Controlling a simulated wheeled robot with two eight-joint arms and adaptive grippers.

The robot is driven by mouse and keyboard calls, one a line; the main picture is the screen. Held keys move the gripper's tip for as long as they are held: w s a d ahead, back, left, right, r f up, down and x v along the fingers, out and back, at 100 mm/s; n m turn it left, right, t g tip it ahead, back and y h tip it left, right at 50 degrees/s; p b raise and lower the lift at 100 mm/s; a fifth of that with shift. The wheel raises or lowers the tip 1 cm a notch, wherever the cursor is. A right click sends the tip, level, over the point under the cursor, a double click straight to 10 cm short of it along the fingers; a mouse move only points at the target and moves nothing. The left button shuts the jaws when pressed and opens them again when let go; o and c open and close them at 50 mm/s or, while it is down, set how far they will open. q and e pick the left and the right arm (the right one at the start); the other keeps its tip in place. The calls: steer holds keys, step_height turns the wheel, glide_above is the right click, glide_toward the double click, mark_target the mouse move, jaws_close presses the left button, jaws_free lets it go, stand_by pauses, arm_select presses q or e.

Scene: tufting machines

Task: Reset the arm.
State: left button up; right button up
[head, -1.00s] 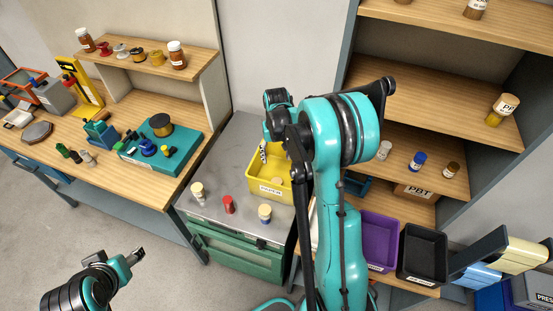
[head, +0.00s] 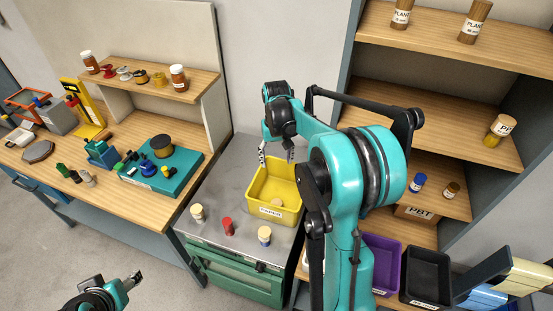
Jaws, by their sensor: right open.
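My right gripper (head: 276,156) is open, its two fingers spread and pointing down over the back of the yellow bin (head: 273,213). I see nothing between the fingers. My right arm rises from the bottom of the head view and bends over toward the bin. A light round-topped item (head: 277,202) lies inside the bin. My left gripper (head: 134,278) shows low at the left, well in front of the workbench. It is small, and I cannot tell whether its jaws are open or shut.
Purple (head: 382,251) and black (head: 427,277) bins sit right of my arm. The wooden shelves (head: 440,117) stand behind it. Floor at lower left is clear.

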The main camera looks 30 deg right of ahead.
stand_by(0.3)
steer(key=s+a+f+n+t+b, duration=0.2)
steer(key=s+a+f+t+b, duration=0.1)
steer(key=s+a+f+b, duration=0.3)
steer(key=s+a+f+n+t+b, duration=0.2)
steer(key=s+a+f+t+b, duration=0.2)
steer(key=s+a+b, duration=0.5)
steer(key=s+f+b, duration=0.2)
steer(key=s, duration=0.2)
steer(key=shift+a+f, duration=0.15)
stand_by(0.9)
